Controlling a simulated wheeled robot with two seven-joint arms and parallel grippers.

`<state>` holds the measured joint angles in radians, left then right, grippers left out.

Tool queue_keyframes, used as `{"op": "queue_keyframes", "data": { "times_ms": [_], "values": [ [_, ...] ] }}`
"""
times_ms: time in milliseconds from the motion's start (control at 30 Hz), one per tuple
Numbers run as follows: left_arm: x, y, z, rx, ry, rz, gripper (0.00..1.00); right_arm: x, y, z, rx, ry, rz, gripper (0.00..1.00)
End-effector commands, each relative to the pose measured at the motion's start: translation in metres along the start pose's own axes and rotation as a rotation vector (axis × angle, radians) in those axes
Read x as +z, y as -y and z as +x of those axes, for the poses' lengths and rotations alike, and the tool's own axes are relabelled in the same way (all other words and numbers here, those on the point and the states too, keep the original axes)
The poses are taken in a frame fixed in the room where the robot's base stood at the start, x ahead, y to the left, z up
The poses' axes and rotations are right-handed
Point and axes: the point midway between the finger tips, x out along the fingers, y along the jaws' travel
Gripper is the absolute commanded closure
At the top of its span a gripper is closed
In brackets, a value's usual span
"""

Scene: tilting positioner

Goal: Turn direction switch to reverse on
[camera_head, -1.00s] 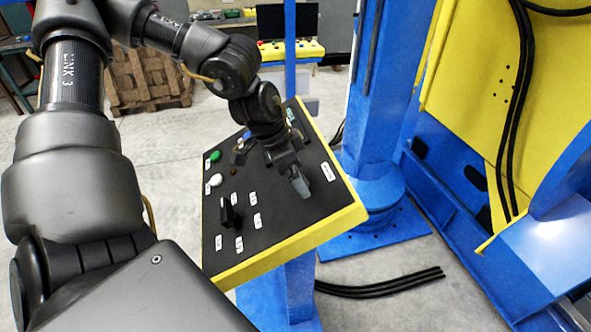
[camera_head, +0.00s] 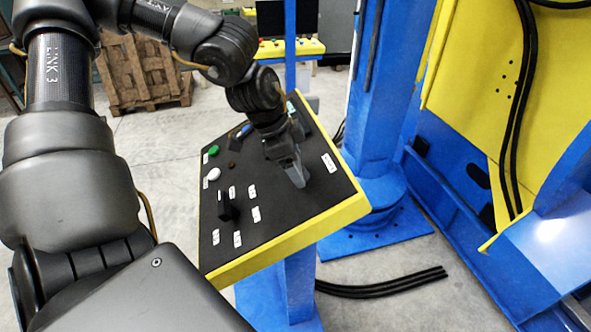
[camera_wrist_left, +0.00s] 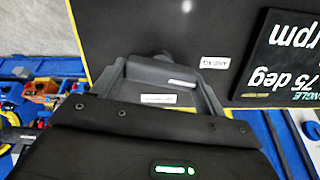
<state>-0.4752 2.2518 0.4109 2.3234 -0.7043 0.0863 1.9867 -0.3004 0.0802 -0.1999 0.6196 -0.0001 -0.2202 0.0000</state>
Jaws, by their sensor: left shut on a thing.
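The black control panel (camera_head: 285,215) has a yellow edge and stands on a blue post. My left gripper (camera_head: 296,174) is down at the right part of the panel. In the left wrist view, its fingers (camera_wrist_left: 165,82) are shut on a dark grey knob (camera_wrist_left: 158,68), which I take for the direction switch. In the head view the gripper hides this knob. White labels (camera_wrist_left: 213,62) lie near it, too small and turned to read surely. My right gripper is not in view.
A black selector knob (camera_head: 225,207) with several white labels stands on the panel's left part. A green button (camera_head: 213,150) and a white button (camera_head: 214,174) are at its left edge. A blue column (camera_head: 377,100) rises behind. Black cables (camera_head: 385,285) lie on the floor.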

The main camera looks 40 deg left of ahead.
Motion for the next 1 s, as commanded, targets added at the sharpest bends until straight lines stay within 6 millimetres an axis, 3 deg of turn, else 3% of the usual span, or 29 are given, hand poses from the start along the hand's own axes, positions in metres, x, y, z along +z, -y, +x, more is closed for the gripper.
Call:
{"op": "queue_keyframes", "data": {
  "times_ms": [33,200,767,867,1000],
  "values": [
    [0.002,0.000,0.007,-0.009,-0.004,0.041,0.50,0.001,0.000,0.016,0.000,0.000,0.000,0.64],
    [0.002,-0.001,0.007,-0.025,-0.003,0.198,0.50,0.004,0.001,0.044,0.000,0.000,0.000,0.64],
    [0.004,-0.005,0.006,-0.074,-0.001,0.728,0.50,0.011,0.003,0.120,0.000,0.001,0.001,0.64],
    [0.004,-0.005,0.005,-0.083,-0.001,0.822,0.50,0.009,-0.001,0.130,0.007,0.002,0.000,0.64],
    [0.004,-0.006,0.005,-0.095,-0.001,0.952,0.50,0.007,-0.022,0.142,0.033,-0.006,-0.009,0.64]
  ]
}}
